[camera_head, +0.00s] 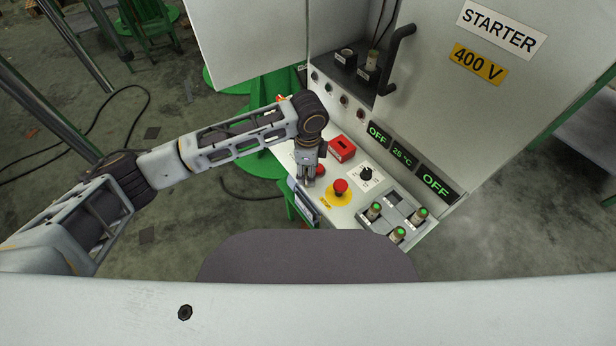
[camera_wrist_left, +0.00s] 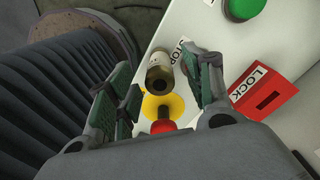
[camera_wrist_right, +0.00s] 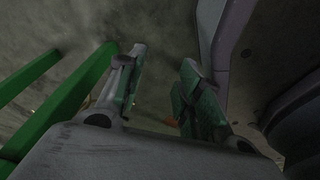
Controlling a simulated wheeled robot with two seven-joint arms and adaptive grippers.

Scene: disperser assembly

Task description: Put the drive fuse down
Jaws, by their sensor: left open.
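In the head view my left gripper (camera_head: 307,183) points down over the left part of the console (camera_head: 318,204), and I cannot make out this fuse there. My right gripper (camera_wrist_right: 160,80) is open and empty in the right wrist view.
A red emergency button (camera_head: 340,186) on a yellow disc, a red lock box (camera_head: 341,148) and a black knob (camera_head: 366,173) stand close to my left gripper. A grey holder (camera_head: 389,221) with several green-topped fuses (camera_head: 398,234) is at right. Fuse sockets (camera_head: 368,74) sit in a recess behind.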

